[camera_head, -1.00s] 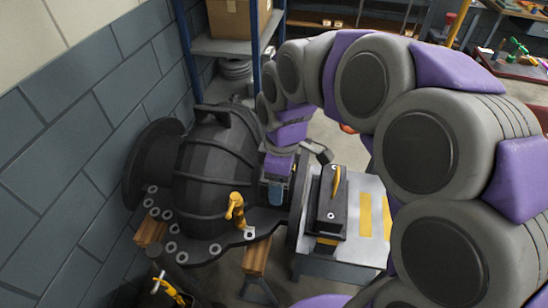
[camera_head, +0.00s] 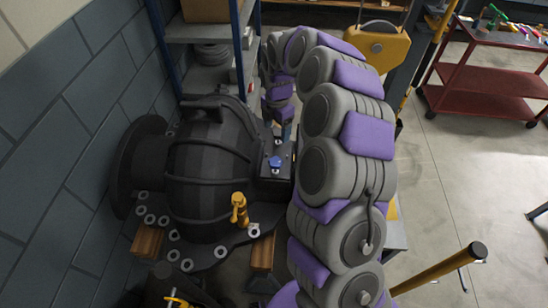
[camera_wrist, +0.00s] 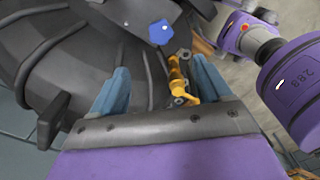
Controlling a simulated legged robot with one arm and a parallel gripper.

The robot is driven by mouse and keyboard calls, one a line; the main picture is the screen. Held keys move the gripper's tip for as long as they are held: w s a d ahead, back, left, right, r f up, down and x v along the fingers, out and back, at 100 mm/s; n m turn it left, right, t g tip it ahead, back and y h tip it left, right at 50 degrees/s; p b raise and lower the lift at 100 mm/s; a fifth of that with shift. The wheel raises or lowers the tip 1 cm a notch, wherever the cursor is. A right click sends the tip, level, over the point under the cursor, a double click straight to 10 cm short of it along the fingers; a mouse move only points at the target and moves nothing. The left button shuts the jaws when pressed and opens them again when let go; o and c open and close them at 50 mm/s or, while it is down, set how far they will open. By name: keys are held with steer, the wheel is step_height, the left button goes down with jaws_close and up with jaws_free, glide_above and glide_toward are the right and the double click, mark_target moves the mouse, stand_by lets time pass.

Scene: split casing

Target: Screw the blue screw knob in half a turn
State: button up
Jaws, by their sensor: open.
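The blue screw knob (camera_head: 275,162) sits on a dark block at the right side of the black casing (camera_head: 200,170). It also shows in the wrist view (camera_wrist: 161,32) as a faceted blue head, at the top beyond the fingertips. My gripper (camera_wrist: 160,82) is open, its two pale blue fingers spread apart with nothing between them touching. The knob is clear of both fingers. In the head view my arm's end is just behind the knob and partly hidden by its links.
A yellow valve handle (camera_head: 239,208) stands on the casing's front flange, among several nuts. Wooden blocks (camera_head: 147,240) support the casing. A shelf (camera_head: 205,75) stands behind, and a red cart (camera_head: 490,75) at the right. Open floor lies on the right.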

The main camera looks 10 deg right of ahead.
glide_toward(276, 161)
steer(key=f+b, duration=0.1)
steer(key=f, duration=0.1)
steer(key=a+f, duration=0.1)
steer(key=f, duration=0.1)
steer(key=shift+s+a+f+b, duration=0.1)
steer(key=shift+b, duration=0.3)
steer(key=f, duration=0.1)
steer(key=d+f, duration=0.1)
steer(key=f, duration=0.1)
steer(key=shift+d+f+b, duration=0.1)
steer(key=shift+f+b, duration=0.1)
steer(key=shift+b, duration=0.1)
steer(key=shift+d+f, duration=0.25)
steer(key=shift+f, duration=0.25)
steer(key=shift+a, duration=0.65)
steer(key=shift+c, duration=1.1)
steer(key=shift+d, duration=0.4)
steer(key=c, duration=0.8)
